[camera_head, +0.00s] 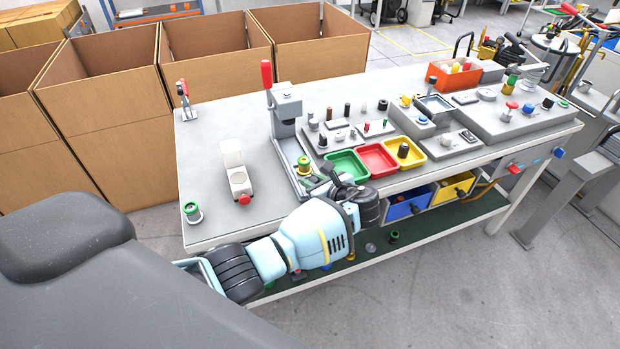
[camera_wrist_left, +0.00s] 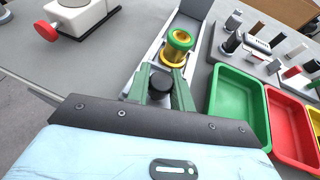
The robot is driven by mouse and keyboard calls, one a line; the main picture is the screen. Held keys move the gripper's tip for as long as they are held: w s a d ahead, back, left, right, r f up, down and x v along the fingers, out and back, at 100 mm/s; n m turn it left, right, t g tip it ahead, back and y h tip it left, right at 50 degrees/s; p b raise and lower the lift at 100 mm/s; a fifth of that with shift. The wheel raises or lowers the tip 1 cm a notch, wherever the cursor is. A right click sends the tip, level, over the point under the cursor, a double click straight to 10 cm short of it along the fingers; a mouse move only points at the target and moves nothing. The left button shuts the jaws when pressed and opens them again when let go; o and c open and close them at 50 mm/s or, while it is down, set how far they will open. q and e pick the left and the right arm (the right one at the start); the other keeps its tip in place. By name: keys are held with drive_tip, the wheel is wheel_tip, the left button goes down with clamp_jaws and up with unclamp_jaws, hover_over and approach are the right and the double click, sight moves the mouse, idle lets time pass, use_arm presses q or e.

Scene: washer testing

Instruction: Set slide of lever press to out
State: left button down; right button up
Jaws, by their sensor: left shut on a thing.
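The lever press (camera_head: 286,108) stands on the table, a grey column with a red-handled lever at its top. Its slide is a light metal channel (camera_wrist_left: 198,28) running out from the press towards the table's front edge. A green and gold bushing (camera_head: 304,166) sits upright on the slide; it also shows in the left wrist view (camera_wrist_left: 178,46). A black knob (camera_wrist_left: 160,83) is at the slide's near end. My left gripper (camera_head: 317,184) is at that near end, its green fingers (camera_wrist_left: 160,78) shut around the black knob. My right gripper is not in view.
Green (camera_head: 346,167), red (camera_head: 378,160) and yellow (camera_head: 411,153) trays lie close right of my left gripper. A white device with a red knob (camera_head: 238,180) stands left of the press. A toggle clamp (camera_head: 186,98) is at the back left. The table's front left is mostly clear.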

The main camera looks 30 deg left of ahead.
use_arm(q)
drive_tip(key=shift+s+d+f, duration=0.15)
drive_tip(key=shift+f, duration=0.1)
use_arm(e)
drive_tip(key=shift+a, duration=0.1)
use_arm(q)
drive_tip(key=c, duration=1.5)
unclamp_jaws()
drive_tip(key=o, duration=0.3)
drive_tip(key=shift+r, duration=0.15)
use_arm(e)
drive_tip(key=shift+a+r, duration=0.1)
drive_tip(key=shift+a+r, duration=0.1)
use_arm(q)
drive_tip(key=p+v, duration=0.1)
drive_tip(key=v, duration=0.7)
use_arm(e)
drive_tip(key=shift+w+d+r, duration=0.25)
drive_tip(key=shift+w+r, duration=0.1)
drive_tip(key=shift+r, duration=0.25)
